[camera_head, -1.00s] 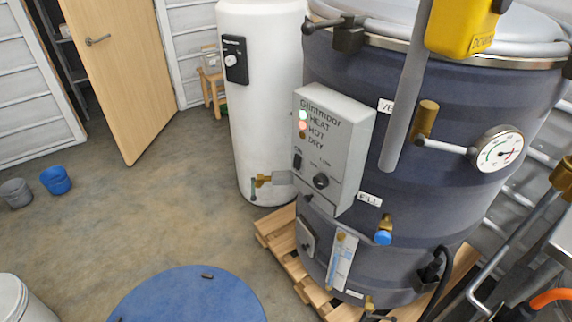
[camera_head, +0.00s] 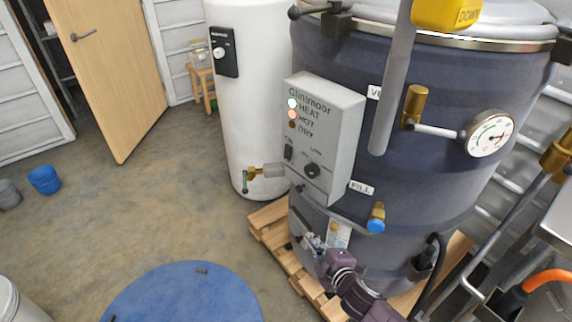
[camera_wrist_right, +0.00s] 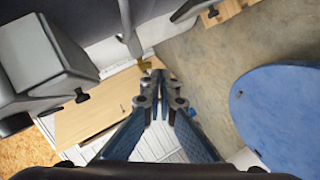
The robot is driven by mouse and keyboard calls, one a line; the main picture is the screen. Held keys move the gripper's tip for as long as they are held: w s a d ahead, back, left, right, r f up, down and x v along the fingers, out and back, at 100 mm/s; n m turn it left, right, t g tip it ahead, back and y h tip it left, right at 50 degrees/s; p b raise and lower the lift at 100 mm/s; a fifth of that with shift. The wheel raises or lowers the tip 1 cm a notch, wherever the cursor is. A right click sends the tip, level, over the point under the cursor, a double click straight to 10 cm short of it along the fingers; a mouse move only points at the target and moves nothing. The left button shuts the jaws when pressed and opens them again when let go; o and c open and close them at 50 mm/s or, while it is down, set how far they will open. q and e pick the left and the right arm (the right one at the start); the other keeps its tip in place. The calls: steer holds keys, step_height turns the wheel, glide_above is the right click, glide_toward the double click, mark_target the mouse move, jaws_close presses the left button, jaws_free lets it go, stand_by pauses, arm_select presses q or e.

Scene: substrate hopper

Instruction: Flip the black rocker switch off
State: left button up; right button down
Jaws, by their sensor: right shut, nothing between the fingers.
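The black rocker switch (camera_head: 289,152) is on the left part of the front of the grey Glintmoor control box (camera_head: 330,120), beside a black round knob (camera_head: 312,170). The upper indicator lamp glows pale green and the one below it glows reddish; the DRY lamp looks dark. My right gripper (camera_head: 312,241) is below the control box in the head view, in front of the lower vessel, apart from the switch. In the right wrist view its fingers (camera_wrist_right: 160,78) are together and empty, with the box at the left. My left gripper does not show.
The dark blue vessel (camera_head: 420,190) stands on a wooden pallet (camera_head: 268,235). A brass valve with a blue cap (camera_head: 376,220) and a brass tap (camera_head: 252,173) stick out near the box. A blue round lid (camera_head: 185,300) lies front left. Open floor is at left.

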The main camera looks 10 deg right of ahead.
mark_target(288, 152)
steer(key=w+a+r+n+t+y, duration=0.1)
steer(key=a+r+n, duration=0.1)
steer(key=r, duration=0.8)
steer(key=w+a+r+n+t+y, duration=0.1)
steer(key=a+r+n+t, duration=0.1)
steer(key=r, duration=0.8)
steer(key=shift+a+r+n+t+y, duration=0.15)
steer(key=shift+a+n+t+y, duration=0.2)
steer(key=shift+a, duration=0.4)
steer(key=w, duration=0.7)
steer(key=w+d+p, duration=0.1)
steer(key=w, duration=0.3)
steer(key=shift+w+f, duration=0.25)
steer(key=shift+f, duration=0.15)
